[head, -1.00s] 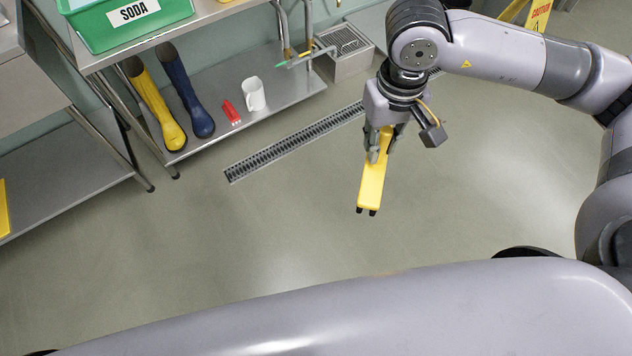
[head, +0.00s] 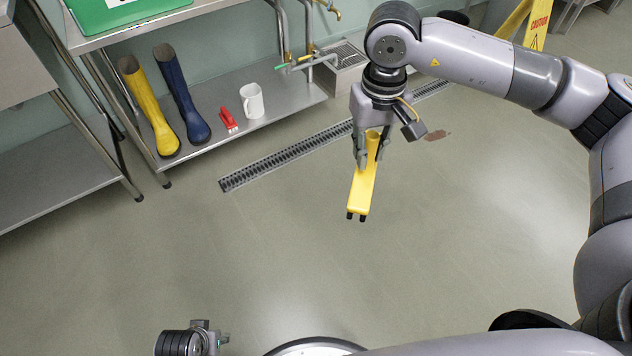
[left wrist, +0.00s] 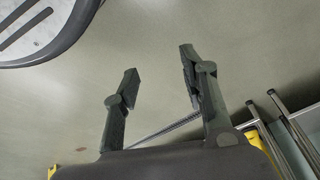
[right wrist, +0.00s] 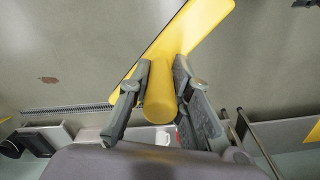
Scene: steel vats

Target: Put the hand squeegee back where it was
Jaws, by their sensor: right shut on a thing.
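The yellow hand squeegee (head: 362,190) hangs from my right gripper (head: 369,157) over open floor in the head view, its two dark ends lowest. In the right wrist view my right gripper (right wrist: 160,66) is shut on the squeegee's round yellow handle (right wrist: 160,98), and its wide yellow head (right wrist: 205,22) reaches past the fingertips. My left gripper (left wrist: 158,64) is open and empty above the floor in the left wrist view. Its fingers cannot be made out in the head view.
A steel lower shelf (head: 290,103) bears a yellow boot (head: 150,110), a blue boot (head: 182,95), a red brush (head: 228,118) and a white mug (head: 252,101). A floor drain (head: 285,155) runs before it. A yellow caution sign (head: 538,22) stands at the back. The middle floor is clear.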

